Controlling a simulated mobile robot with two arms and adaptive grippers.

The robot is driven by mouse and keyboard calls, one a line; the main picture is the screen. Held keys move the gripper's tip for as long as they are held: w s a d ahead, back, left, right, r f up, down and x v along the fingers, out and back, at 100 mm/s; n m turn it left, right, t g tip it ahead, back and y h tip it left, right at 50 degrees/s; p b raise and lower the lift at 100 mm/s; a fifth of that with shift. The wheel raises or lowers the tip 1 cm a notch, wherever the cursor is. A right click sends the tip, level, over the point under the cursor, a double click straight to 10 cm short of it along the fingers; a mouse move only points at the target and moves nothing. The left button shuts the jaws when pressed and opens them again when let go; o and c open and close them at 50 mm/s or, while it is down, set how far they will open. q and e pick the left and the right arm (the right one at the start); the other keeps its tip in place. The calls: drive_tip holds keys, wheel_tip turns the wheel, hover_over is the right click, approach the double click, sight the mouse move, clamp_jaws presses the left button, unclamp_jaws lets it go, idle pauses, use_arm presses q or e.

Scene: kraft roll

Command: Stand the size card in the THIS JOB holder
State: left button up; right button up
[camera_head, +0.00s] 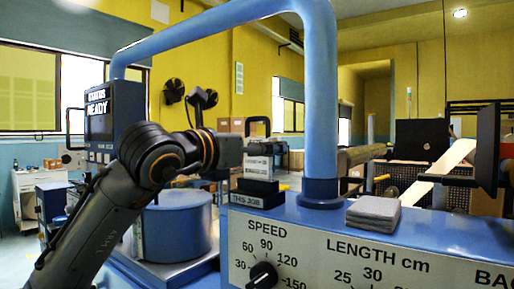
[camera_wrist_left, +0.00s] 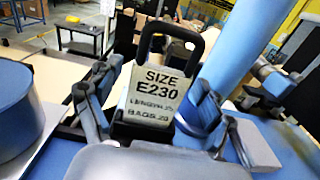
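The size card (camera_head: 258,166) is a pale plate with a black loop handle. It stands upright at the black THIS JOB holder (camera_head: 258,198) on the blue machine; whether it is fully seated cannot be told. In the left wrist view the card (camera_wrist_left: 155,92) reads SIZE E230, with its lower end hidden. My left gripper (camera_head: 238,153) is at the card from the left. In the wrist view its fingers (camera_wrist_left: 155,100) are spread on either side of the card, with a gap showing at the left. My right gripper is not in view.
A blue tubular frame (camera_head: 322,110) rises just right of the holder. A grey folded stack (camera_head: 373,213) lies on the panel further right. The SPEED knob (camera_head: 262,275) is on the front panel.

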use_arm(q)
drive_tip(key=v, duration=1.2)
idle(0.3)
